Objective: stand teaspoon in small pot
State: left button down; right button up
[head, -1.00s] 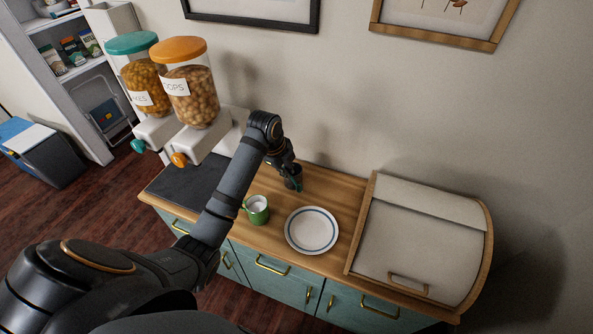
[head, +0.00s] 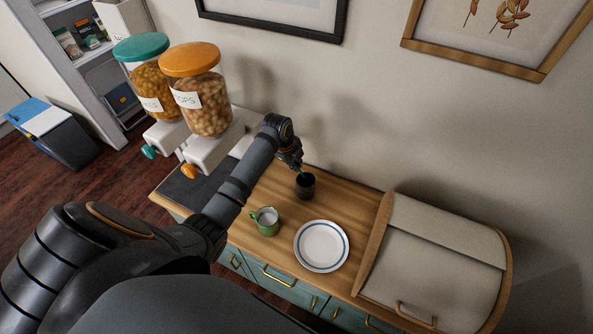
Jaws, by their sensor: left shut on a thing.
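The small pot (head: 306,188) is a dark, open cup standing upright on the wooden counter near the wall. My left gripper (head: 299,169) is just above its rim, shut on the teaspoon. Only a small greenish bit of the teaspoon (head: 301,176) shows, between the fingers and the pot's mouth. I cannot tell whether its lower end is inside the pot. My right gripper is not in view.
A green mug (head: 265,221) and a white plate with a blue ring (head: 322,246) stand on the wooden counter (head: 283,245) in front of the pot. A bread bin (head: 440,245) is on the right. Two cereal dispensers (head: 200,100) stand to the left.

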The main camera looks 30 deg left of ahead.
pick_arm(q)
notch_tip(320, 180, down, 4)
jog(key=shift+f+p, duration=0.1)
jog(key=shift+p, duration=0.35)
jog(key=c, duration=1.5)
grip_release()
jog(key=shift+o, duration=0.2)
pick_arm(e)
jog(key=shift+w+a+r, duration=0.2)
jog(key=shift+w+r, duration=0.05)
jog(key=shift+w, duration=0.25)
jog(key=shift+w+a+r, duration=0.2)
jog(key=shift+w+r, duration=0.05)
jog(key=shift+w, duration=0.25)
pick_arm(q)
jog(key=b+v, duration=0.2)
jog(key=v, duration=1)
jog(key=shift+r, duration=0.25)
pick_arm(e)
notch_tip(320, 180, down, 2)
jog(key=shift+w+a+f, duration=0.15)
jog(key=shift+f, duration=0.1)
